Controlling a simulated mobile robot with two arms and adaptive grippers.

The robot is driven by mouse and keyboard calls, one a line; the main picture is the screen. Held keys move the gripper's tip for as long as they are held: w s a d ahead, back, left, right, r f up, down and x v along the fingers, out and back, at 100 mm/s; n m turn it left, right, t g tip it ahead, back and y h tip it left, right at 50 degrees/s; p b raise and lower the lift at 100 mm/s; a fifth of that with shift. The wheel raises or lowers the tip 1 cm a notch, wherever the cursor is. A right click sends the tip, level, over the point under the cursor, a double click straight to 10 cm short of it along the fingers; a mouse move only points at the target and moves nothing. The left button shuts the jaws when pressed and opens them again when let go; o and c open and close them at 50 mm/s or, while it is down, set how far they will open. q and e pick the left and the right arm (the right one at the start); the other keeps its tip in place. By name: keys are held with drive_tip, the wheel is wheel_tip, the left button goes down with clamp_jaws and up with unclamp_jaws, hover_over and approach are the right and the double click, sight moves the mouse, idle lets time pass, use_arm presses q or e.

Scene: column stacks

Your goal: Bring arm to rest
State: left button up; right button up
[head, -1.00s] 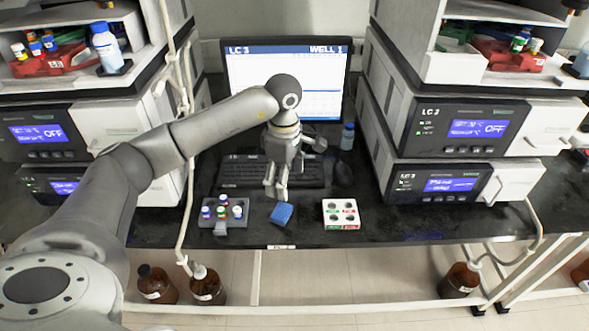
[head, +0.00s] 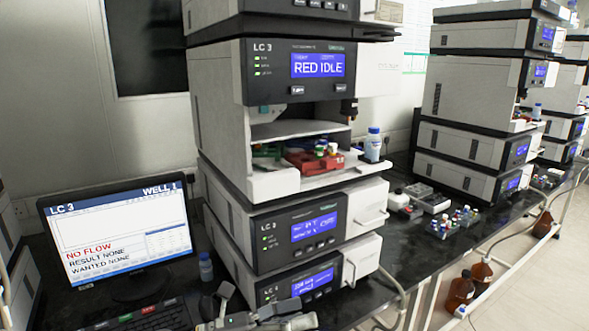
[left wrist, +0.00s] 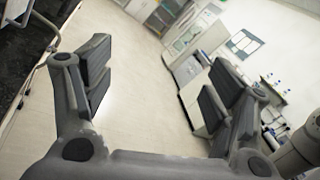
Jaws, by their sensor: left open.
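My left gripper (left wrist: 155,95) is open in the left wrist view, with its two padded fingers wide apart and nothing between them. It points out over the pale floor, away from the bench. Part of it also shows in the head view (head: 250,312), low at the bottom edge in front of the LC 3 stack (head: 225,130). The rest of that arm is out of the head view. My right gripper is in neither view.
A monitor (head: 118,237) reads "NO FLOW" at the left, with a keyboard (head: 150,318) below. A small bottle (head: 206,267) stands between monitor and stack. The stack's open bay holds a red rack (head: 315,160). Racks with vials (head: 452,222) stand to the right.

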use_arm(q)
drive_tip(key=w+a+r+n+t+y, duration=0.15)
drive_tip(key=a+n+t+y, duration=0.45)
drive_tip(key=n, duration=0.6)
drive_tip(key=w+a+r+n+t+y, duration=0.1)
drive_tip(key=w+a+n+t+y, duration=0.3)
drive_tip(key=n+t, duration=0.55)
drive_tip(key=s+a+f+n+g+y, duration=0.3)
drive_tip(key=a+f+n+y, duration=0.15)
drive_tip(key=f+n, duration=0.3)
drive_tip(key=s+a+f+n+g+y, duration=0.3)
drive_tip(key=a+f+n+g+y, duration=0.1)
drive_tip(key=a+f+n, duration=0.3)
drive_tip(key=s+f+n+g+h, duration=0.1)
drive_tip(key=s+f+n+g, duration=0.3)
drive_tip(key=s+f, duration=0.55)
drive_tip(key=s+f+n+g, duration=0.3)
drive_tip(key=s+f+g, duration=0.35)
drive_tip(key=s, duration=0.65)
wheel_tip(320, 180, down, 23)
drive_tip(key=g, duration=0.1)
drive_tip(key=s+a+f+g, duration=0.1)
drive_tip(key=s+a+f, duration=0.1)
drive_tip(key=s+f, duration=1.5)
drive_tip(key=shift+s+a+f+m, duration=0.3)
drive_tip(key=shift+s+f+m, duration=0.05)
drive_tip(key=shift+s+m, duration=0.1)
